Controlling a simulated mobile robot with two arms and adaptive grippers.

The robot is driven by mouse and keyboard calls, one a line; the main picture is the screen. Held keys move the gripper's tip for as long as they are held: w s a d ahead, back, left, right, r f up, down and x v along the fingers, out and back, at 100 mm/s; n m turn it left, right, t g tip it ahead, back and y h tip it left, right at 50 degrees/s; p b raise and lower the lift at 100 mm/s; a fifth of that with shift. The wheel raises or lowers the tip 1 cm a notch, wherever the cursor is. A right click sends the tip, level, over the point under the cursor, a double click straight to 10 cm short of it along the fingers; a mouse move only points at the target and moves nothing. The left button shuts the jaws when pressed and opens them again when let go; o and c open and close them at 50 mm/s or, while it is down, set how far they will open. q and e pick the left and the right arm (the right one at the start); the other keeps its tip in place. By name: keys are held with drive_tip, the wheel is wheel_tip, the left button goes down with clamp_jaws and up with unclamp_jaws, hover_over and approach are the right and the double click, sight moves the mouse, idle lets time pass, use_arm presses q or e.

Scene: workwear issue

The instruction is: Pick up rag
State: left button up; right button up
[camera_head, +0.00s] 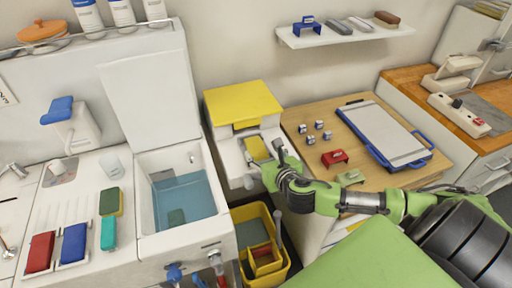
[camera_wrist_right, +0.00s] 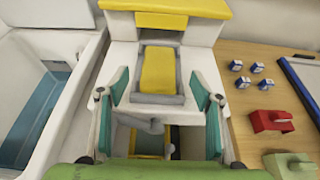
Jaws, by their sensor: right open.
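A flat yellow piece, which looks like the rag (camera_head: 257,149), lies in a grey-rimmed recess on the front of a white dispenser (camera_head: 231,152) with a yellow top. It also shows in the right wrist view (camera_wrist_right: 159,68), straight ahead between the fingers. My right gripper (camera_head: 262,163) is open and empty, just in front of the dispenser. In the right wrist view its teal-padded fingers (camera_wrist_right: 158,88) stand wide apart, one on each side of the recess. No contact with the yellow piece shows. My left gripper is not in view.
A basin of water (camera_head: 185,197) is left of the dispenser, and a yellow bucket (camera_head: 260,262) stands below. On the wooden table at right are a red object (camera_head: 334,158), a green one (camera_head: 350,177), several small blue-white blocks and a blue clipboard (camera_head: 385,133).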

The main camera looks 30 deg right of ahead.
sight(257, 148)
drive_tip(key=shift+f+p+x, duration=0.15)
drive_tip(key=shift+p+x, duration=0.2)
drive_tip(key=shift+x, duration=1.3)
drive_tip(key=shift+f+p+x, duration=0.2)
drive_tip(key=shift+p+x, duration=0.15)
drive_tip(key=shift+x, duration=1.3)
drive_tip(key=shift+s+a, duration=0.15)
drive_tip(key=c, duration=1.2)
drive_tip(key=shift+c, duration=0.4)
drive_tip(key=shift+r, duration=0.15)
